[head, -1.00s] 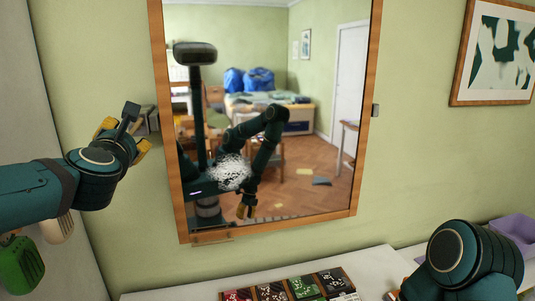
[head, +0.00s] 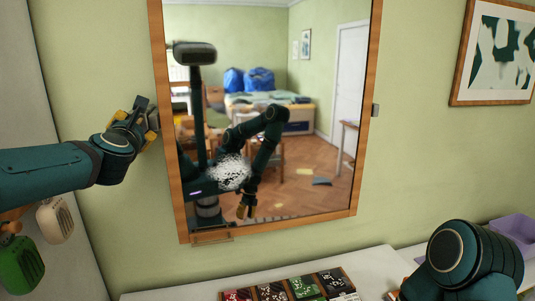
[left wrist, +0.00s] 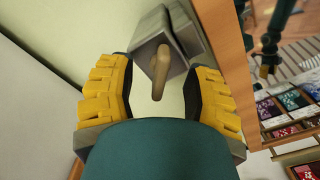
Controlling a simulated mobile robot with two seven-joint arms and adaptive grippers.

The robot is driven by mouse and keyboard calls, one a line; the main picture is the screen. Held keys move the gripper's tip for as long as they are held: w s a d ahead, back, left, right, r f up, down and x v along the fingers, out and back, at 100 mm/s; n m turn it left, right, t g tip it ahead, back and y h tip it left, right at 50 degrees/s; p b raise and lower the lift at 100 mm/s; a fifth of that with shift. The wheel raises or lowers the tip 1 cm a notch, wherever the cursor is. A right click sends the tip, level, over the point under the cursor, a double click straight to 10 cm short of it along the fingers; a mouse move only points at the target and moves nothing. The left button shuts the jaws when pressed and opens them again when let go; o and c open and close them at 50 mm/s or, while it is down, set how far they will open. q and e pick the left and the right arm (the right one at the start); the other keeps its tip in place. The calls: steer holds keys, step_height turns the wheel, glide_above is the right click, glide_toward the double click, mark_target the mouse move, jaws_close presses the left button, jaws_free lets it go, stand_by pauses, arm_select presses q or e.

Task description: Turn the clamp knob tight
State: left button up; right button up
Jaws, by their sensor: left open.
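The clamp is a grey block (left wrist: 168,42) at the mirror's left edge. Its tan knob (left wrist: 160,72), a slim lever-like handle, points toward my left gripper in the left wrist view. My left gripper (left wrist: 165,82) is open, with its yellow-padded fingers on either side of the knob and a visible gap on each side. In the head view my left gripper (head: 138,113) is at the mirror frame's left side and hides most of the clamp. My right arm is at the lower right, but its gripper is not directly visible.
The wood-framed mirror (head: 366,110) hangs on the green wall and reflects the room and my body. Below is a white surface (head: 190,288) with a case of coloured compartments. Green and beige objects hang at lower left.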

arm_select(q)
jaws_close()
steer(key=m+p, duration=0.2)
steer(key=m, duration=0.1)
steer(key=shift+r+m, duration=0.15)
steer(key=shift+m, duration=0.15)
steer(key=shift+m+p, duration=0.4)
steer(key=shift+m, duration=0.6)
